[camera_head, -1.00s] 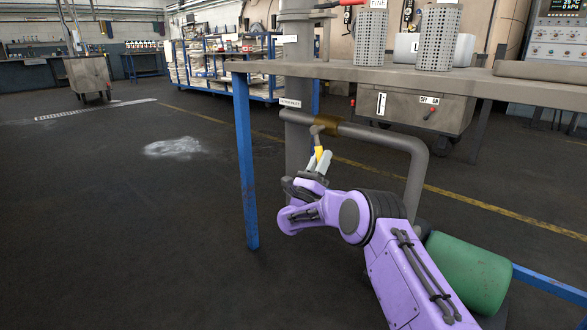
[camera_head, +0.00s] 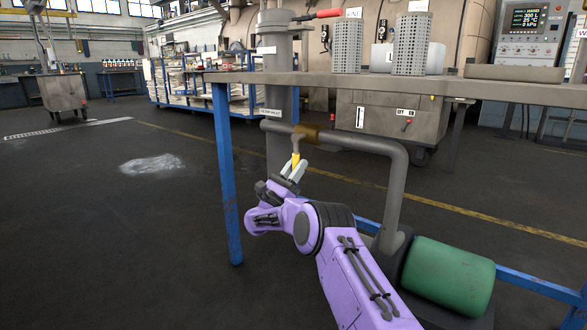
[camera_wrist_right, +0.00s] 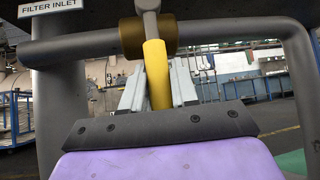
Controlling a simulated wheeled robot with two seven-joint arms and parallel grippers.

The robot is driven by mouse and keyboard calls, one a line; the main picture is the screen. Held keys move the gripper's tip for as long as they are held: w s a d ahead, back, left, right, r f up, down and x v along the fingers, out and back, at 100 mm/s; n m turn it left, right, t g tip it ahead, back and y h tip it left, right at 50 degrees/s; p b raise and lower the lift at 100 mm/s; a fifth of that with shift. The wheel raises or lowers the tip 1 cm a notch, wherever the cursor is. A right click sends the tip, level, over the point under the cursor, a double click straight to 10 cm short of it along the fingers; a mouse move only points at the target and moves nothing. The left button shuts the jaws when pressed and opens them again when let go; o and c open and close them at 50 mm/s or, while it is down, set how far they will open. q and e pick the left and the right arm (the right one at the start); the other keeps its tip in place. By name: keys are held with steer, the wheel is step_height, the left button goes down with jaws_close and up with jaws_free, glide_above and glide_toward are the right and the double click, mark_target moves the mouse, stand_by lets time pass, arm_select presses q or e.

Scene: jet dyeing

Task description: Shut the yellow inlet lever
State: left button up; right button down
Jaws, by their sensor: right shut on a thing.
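The yellow inlet lever (camera_head: 296,158) hangs down from the brass-coloured valve (camera_head: 306,134) on the grey pipe under the table. In the right wrist view the yellow lever (camera_wrist_right: 157,73) stands between the two grey fingers, below the brass valve body (camera_wrist_right: 148,36). My right gripper (camera_head: 293,169) is shut on the lever's yellow grip, coming up from below. In the right wrist view the fingers (camera_wrist_right: 158,88) lie on both sides of it. A "FILTER INLET" label (camera_wrist_right: 49,7) is at the upper left there. My left gripper is not in view.
The table edge (camera_head: 330,84) runs above the pipe, with a blue leg (camera_head: 227,180) left of my arm. The grey pipe (camera_head: 398,190) bends down on the right to a green cylinder (camera_head: 447,275). Perforated cylinders (camera_head: 411,45) stand on the table. Floor at left is open.

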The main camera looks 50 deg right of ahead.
steer(key=c, duration=0.9)
jaws_free()
steer(key=shift+w, duration=0.1)
steer(key=shift+c, duration=0.2)
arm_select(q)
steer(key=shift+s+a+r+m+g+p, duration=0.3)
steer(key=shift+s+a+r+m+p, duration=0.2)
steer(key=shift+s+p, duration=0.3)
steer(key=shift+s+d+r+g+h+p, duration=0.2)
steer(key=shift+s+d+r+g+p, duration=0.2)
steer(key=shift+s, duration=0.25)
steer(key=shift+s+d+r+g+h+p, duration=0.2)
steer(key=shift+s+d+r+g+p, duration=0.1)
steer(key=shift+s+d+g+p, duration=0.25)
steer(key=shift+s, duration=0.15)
arm_select(e)
steer(key=v, duration=1)
steer(key=shift+a, duration=0.25)
steer(key=shift+f, duration=0.15)
